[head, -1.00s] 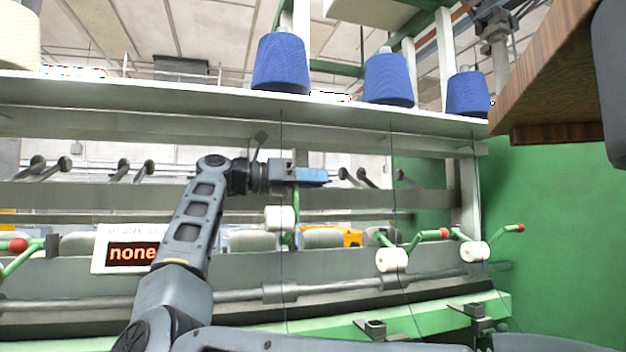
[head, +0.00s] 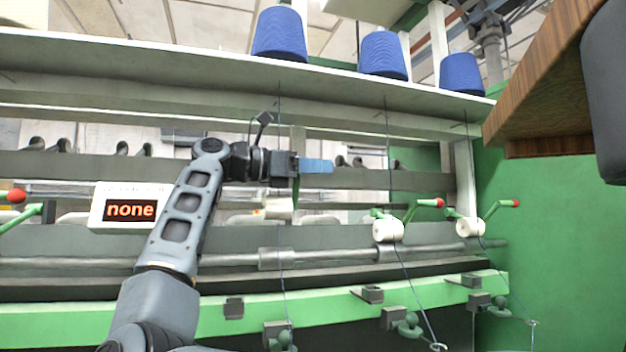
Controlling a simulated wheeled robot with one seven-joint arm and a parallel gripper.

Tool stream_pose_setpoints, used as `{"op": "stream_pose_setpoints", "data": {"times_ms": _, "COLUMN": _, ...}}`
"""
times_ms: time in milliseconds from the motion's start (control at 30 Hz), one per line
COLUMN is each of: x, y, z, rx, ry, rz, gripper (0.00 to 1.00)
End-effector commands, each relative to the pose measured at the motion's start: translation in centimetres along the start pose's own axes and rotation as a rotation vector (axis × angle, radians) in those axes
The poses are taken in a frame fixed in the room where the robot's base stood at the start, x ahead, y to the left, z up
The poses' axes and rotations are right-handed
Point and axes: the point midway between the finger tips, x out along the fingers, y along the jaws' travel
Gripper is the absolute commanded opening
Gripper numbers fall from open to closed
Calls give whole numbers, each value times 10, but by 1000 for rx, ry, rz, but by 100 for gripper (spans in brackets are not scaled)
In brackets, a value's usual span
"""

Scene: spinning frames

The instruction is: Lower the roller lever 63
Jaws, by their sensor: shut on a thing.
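My gripper (head: 314,166), with blue fingers, is in the middle of the head view, in front of the grey rail. It is shut on the upper end of a roller lever, which the fingers hide. A white roller (head: 278,208) sits just below the gripper, beside that lever. I cannot read any lever number.
A small display (head: 130,208) reading "none" is left of my arm. Another red-tipped lever (head: 14,197) is at the far left. Blue yarn cones (head: 280,34) stand on the shelf above. Threads hang down past the rollers. A brown wooden piece (head: 550,90) juts in at upper right.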

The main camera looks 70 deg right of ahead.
Motion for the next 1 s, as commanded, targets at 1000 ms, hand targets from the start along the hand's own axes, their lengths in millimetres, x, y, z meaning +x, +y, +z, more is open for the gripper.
{"op": "stream_pose_setpoints", "data": {"times_ms": 1000, "x": 0, "y": -38, "z": -75, "rx": 352, "ry": 1, "rz": -6, "gripper": 0}}
